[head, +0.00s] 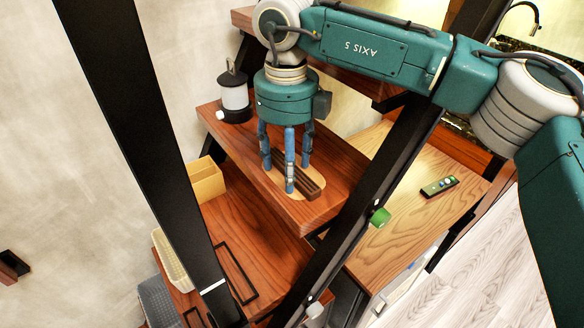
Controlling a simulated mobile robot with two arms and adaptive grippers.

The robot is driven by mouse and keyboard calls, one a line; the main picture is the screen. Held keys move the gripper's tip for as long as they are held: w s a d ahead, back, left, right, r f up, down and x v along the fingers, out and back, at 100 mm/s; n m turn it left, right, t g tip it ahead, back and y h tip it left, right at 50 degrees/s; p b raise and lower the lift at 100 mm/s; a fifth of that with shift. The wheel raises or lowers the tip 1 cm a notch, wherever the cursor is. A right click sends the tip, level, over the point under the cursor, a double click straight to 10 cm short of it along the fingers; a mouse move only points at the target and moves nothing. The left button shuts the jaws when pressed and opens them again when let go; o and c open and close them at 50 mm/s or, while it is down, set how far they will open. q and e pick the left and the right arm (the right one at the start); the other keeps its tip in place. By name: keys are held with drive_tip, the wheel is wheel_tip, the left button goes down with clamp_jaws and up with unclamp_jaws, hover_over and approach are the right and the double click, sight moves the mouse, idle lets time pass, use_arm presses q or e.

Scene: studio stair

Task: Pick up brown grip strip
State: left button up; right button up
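The brown grip strip (313,188) is a dark, ribbed bar on a pale oval pad (277,179) on a wooden stair tread. Its near right end shows; blue fingers cover part of the rest. My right gripper (287,174), on the teal arm from the right, points down over the strip. Its several blue fingers are spread apart around the strip's middle and far part. I cannot tell whether they touch it. My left gripper is not in view.
A black-and-white lantern (235,97) stands on the same tread, behind left. Lower down are a yellow box (205,180), a cream basket (172,262) and a thin black frame (238,271). Black stair posts (133,120) flank the treads. A remote (439,186) lies on the right-hand wooden surface.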

drive_tip(key=shift+c, duration=0.5)
drive_tip(key=c, duration=1.2)
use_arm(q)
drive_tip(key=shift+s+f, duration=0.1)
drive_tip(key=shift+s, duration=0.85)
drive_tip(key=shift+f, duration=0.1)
use_arm(e)
drive_tip(key=shift+r, duration=0.1)
